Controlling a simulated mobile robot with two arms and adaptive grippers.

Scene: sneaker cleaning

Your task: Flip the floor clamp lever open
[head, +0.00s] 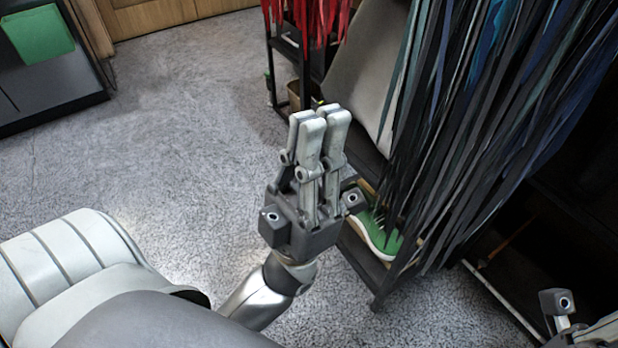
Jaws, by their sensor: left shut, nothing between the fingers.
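My left gripper (320,118) is in the middle of the head view, pointing up and away from me. Its fingers are together, with nothing between them. It is in front of a dark shelf rack and hides part of it. Part of my right arm's end (562,312) shows at the bottom right corner; its fingertips are not clear. I cannot make out a floor clamp or its lever. A thin pale bar (502,303) lies low at the right, but I cannot tell what it belongs to.
A dark rack (362,262) holds a green and white shoe (378,236) on a low shelf. Dark and blue strips (490,110) hang at the right, red strips (310,20) at the top. A green item (38,34) is at top left. Grey carpet (170,150) is open at the left.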

